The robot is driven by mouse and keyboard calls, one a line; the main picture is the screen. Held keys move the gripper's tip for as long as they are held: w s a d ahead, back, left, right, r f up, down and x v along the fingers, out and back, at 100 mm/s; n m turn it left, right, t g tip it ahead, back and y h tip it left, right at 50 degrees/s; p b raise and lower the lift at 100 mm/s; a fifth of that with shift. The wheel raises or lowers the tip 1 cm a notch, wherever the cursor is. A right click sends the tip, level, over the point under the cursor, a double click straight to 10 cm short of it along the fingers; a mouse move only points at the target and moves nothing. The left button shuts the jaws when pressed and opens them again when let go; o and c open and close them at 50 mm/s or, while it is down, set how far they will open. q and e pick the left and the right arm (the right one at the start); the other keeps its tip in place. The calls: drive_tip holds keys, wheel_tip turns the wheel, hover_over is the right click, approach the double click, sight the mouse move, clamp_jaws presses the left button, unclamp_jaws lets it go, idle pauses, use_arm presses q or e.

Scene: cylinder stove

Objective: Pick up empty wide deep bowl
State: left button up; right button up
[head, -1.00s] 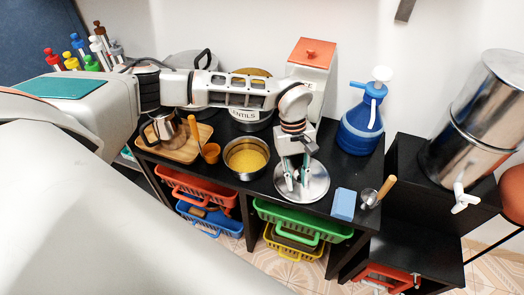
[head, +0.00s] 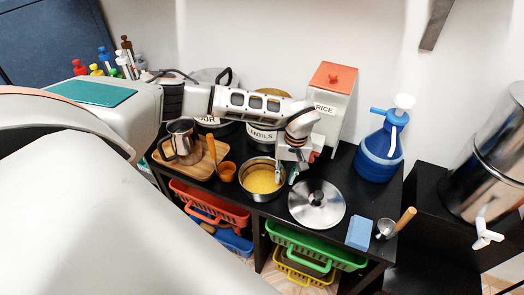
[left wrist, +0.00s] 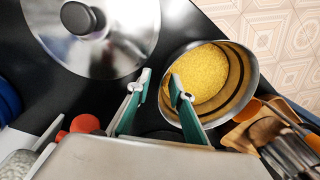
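A round steel bowl (head: 248,190) stands on the black counter in the head view. It holds yellow grain (head: 262,179), so it is not empty. The bowl also shows in the left wrist view (left wrist: 243,105). My left gripper (head: 286,176) is at the bowl's right rim in the head view. In the left wrist view my left gripper (left wrist: 160,80) is open, with its fingertips on either side of the near rim in the picture. Contact with the rim cannot be told. My right gripper is not in view.
A steel lid (head: 316,204) lies right of the bowl. An orange cup (head: 227,172) and a wooden board (head: 190,165) with a steel jug (head: 183,141) are left. Containers stand behind. A blue sponge (head: 359,232) and ladle (head: 396,222) lie at right.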

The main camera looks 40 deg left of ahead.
use_arm(q)
drive_tip(key=shift+f, duration=0.2)
clamp_jaws()
drive_tip(key=shift+r, duration=0.1)
